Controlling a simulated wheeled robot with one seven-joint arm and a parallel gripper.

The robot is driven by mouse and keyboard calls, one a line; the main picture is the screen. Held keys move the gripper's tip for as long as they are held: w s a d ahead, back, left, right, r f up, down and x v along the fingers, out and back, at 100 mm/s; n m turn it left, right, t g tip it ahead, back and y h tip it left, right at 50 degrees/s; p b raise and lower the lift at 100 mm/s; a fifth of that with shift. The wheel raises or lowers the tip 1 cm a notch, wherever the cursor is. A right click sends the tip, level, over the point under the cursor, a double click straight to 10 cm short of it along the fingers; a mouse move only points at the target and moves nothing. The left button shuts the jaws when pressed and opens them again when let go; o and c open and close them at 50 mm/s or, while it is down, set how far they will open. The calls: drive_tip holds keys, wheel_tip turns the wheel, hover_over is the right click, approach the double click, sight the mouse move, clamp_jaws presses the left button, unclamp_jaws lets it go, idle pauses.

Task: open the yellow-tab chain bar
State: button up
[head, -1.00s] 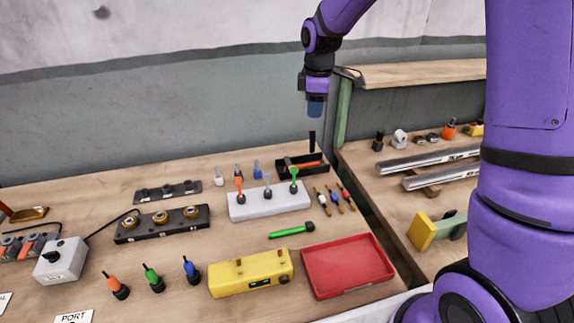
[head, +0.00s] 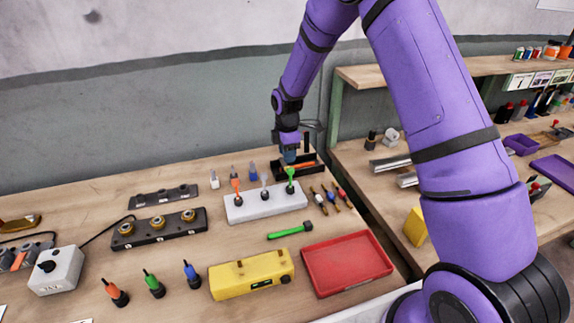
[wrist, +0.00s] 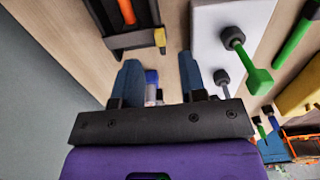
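My gripper (head: 290,156) hangs over the back of the bench, at the black tray (head: 280,170) behind the white block. In the wrist view its two blue fingers (wrist: 159,75) are apart with a gap between them. A small blue-and-white piece (wrist: 151,88) shows in that gap, farther off; I see no contact. The black tray (wrist: 120,42) holds an orange-handled item (wrist: 127,12), and a small yellow piece (wrist: 160,38) shows at its edge. I cannot tell for sure which thing is the yellow-tab chain bar. Two silver bars (head: 386,165) on the right bench are partly hidden by my arm.
The white block (head: 236,214) carries orange, grey and green levers. A green-handled tool (head: 290,231), yellow box (head: 235,285), red tray (head: 345,263) and several small pegs lie around it. A dark bar with brass rings (head: 158,227) stands left. A yellow block (head: 415,227) is beside my arm.

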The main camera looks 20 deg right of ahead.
drive_tip(key=shift+f, duration=2.5)
clamp_jaws()
